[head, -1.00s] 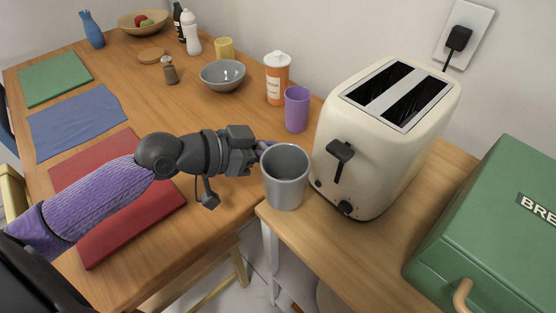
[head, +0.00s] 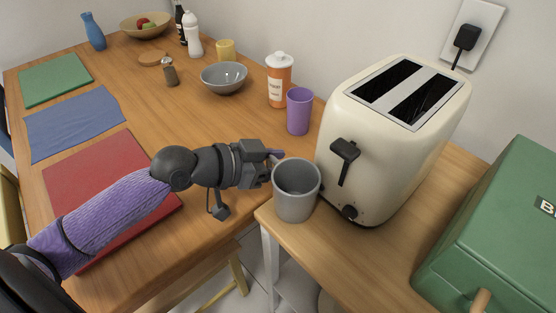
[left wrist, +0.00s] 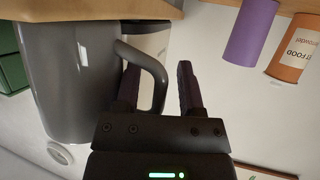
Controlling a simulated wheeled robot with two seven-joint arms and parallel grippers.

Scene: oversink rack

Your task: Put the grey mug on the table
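The grey mug (head: 297,196) stands upright at the near corner of the side counter, left of the toaster. In the left wrist view the mug (left wrist: 75,85) shows large and upside down. Its handle points towards my left gripper (left wrist: 158,75). The fingers are apart, with the handle's outer bar between them; one finger appears to be at the handle's loop. I see a gap between the handle and the other finger. In the head view the left gripper (head: 272,160) is at the mug's left side, its fingertips partly hidden. The wooden table (head: 215,130) lies left of the mug. My right gripper is not in view.
The cream toaster (head: 395,140) stands close right of the mug. A purple cup (head: 299,111) and an orange bottle (head: 279,82) stand behind it. A red mat (head: 100,175) lies on the table. Bare wood is free between the mat and the grey bowl (head: 223,79).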

